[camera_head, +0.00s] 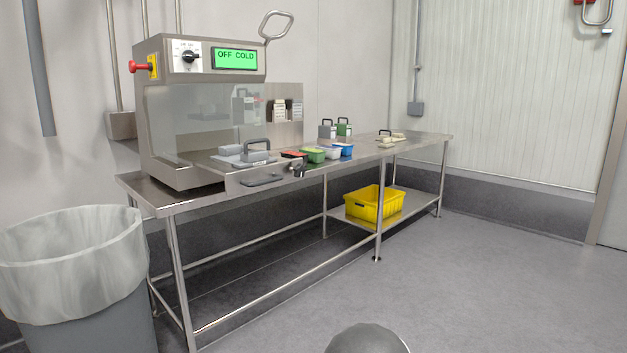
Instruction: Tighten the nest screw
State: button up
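A steel machine (165,105) stands on the left end of a steel bench. Its green display reads OFF COLD. A grey nest plate (231,152) with a dark arched handle (257,145) sits at its front opening. A small dark knob (299,168) sticks out at the right front of the machine's drawer front (240,182); it may be the nest screw, but it is too small to tell. I cannot tell how tight it is. My gripper is not in view.
Red, green, white and blue trays (333,153) line the bench (400,148) right of the machine. Handled blocks (344,127) stand behind them. A yellow crate (375,203) is on the lower shelf. A lined bin (75,265) stands front left. The floor (480,270) at right is clear.

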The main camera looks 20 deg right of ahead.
aim_at(299, 170)
jog(key=z, duration=0.2)
jog(key=k, duration=0.45)
jog(key=u, duration=0.55)
jog(key=i, duration=1.3)
jog(key=z, duration=0.4)
